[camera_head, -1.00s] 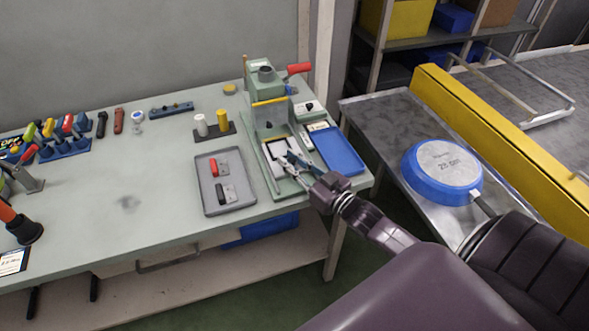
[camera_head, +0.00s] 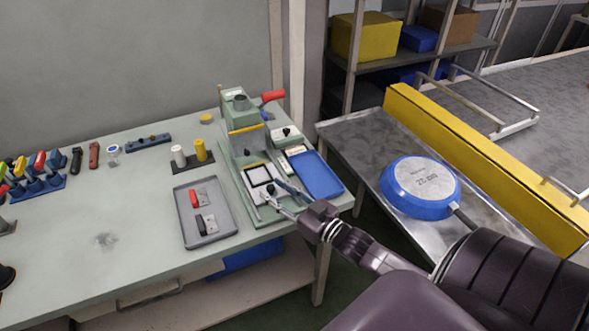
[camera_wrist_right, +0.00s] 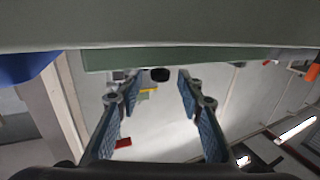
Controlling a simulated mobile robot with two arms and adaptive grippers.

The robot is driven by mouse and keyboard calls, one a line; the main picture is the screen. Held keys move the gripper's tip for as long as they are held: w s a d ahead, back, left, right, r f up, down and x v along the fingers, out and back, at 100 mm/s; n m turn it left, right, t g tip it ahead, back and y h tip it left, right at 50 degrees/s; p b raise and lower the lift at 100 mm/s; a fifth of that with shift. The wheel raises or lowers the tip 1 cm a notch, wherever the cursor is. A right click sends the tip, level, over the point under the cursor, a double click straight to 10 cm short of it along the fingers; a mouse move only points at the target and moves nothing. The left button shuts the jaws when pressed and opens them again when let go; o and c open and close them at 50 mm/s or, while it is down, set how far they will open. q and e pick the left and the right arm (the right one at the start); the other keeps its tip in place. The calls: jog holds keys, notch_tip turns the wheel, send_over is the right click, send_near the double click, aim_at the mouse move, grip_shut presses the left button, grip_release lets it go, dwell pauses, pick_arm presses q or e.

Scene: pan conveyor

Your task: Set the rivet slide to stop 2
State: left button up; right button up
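The green rivet press (camera_head: 248,150) stands near the table's right end, with a red lever handle (camera_head: 272,96). On its base is a slide with a white, black-edged plate (camera_head: 259,174). A small dark knob (camera_head: 269,188) sits near the plate's front end. My right gripper (camera_head: 274,190) reaches in over the front of the base, close to that knob. In the right wrist view its blue fingers (camera_wrist_right: 157,95) are spread, with a round black knob (camera_wrist_right: 160,74) in the gap ahead; contact cannot be told. Stop marks are not readable. My left gripper is not in view.
A blue tray (camera_head: 317,176) lies right of the press, and a grey tray (camera_head: 181,207) with a red and a dark part lies left. White and yellow cylinders (camera_head: 190,154) stand behind. A blue pan (camera_head: 392,195) rests on the metal side table.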

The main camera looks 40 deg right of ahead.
jog(key=s+d, duration=0.1)
jog(key=s, duration=0.8)
jog(key=shift+s+d, duration=0.3)
jog(key=shift+s, duration=0.05)
